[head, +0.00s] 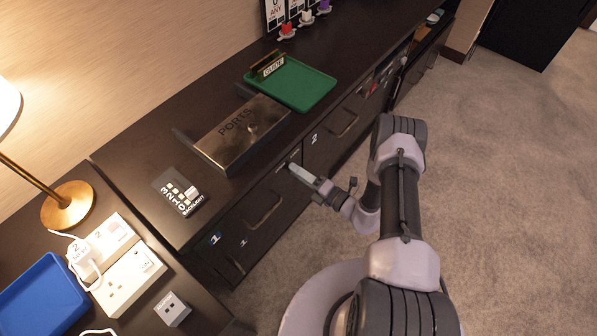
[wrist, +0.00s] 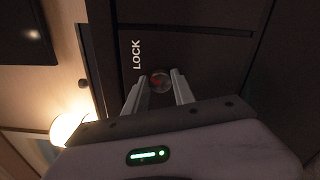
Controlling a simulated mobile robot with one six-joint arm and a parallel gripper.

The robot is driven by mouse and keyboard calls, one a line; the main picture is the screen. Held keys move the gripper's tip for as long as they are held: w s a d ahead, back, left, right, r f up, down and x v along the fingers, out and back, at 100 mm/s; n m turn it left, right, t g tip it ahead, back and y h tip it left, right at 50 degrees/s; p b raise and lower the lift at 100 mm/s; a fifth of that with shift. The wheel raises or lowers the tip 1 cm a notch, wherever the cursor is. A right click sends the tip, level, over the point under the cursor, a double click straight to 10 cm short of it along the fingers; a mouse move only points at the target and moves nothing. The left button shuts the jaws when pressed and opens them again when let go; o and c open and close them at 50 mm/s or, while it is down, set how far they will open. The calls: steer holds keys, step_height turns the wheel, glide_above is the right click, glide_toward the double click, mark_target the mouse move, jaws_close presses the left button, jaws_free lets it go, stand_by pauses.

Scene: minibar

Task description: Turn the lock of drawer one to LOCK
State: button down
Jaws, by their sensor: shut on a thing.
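Drawer one (head: 245,225) is a dark front with a bar handle and a blue-backed 1 label, and it looks closed. My gripper (head: 293,167) reaches its upper right corner, at the cabinet front. In the wrist view my gripper (wrist: 159,76) has its two pale fingers on either side of the small round lock knob (wrist: 160,82) and is shut on it. The white word LOCK (wrist: 136,54) is printed beside the knob, to its upper left. In the head view the knob is hidden by the fingers. The way the knob is turned is too dark to tell.
Drawer two (head: 330,130) is right of drawer one. On the counter are a metal PORTS box (head: 240,132), a green tray (head: 305,88) and a black BACKLIGHT slider panel (head: 180,192). A lamp (head: 68,205) and blue tray (head: 40,295) are at left. Carpet (head: 500,200) is clear at right.

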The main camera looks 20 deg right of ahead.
steer(key=shift+m, duration=1.5)
steer(key=c, duration=1)
jaws_free()
steer(key=shift+c, duration=0.2)
steer(key=p+v, duration=0.4)
steer(key=v, duration=1.3)
steer(key=shift+s, duration=0.2)
steer(key=shift+d, duration=0.1)
